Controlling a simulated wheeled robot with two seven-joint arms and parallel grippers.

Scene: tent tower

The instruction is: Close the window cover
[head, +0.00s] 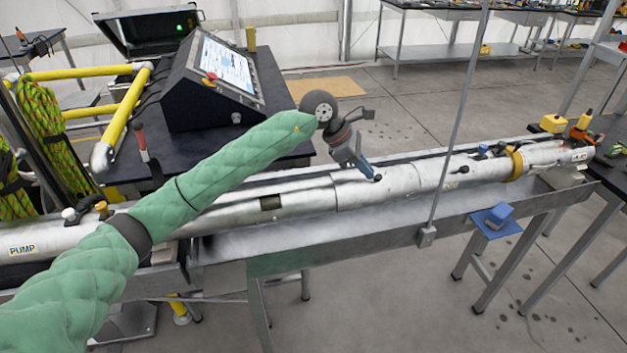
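A long silver metal tube (300,200) lies across the view, marked PUMP at its left end. A small dark rectangular window (271,203) shows in its side, and the tube wall around it is in plain sight. I cannot make out which part is the window cover. My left arm, in a green padded sleeve, reaches in from the lower left across the tube. My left gripper (368,172) points down at the tube's upper side, right of the window. Its fingertips are small, and I cannot tell whether they touch the tube or are open. My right gripper is not in view.
The tube rests along a metal trough (330,236) on legs. Behind it, a dark table (190,145) carries a console with a screen (222,70). A thin grey rod (462,110) stands in front of the tube. Yellow-and-blue fittings cluster at the tube's right end.

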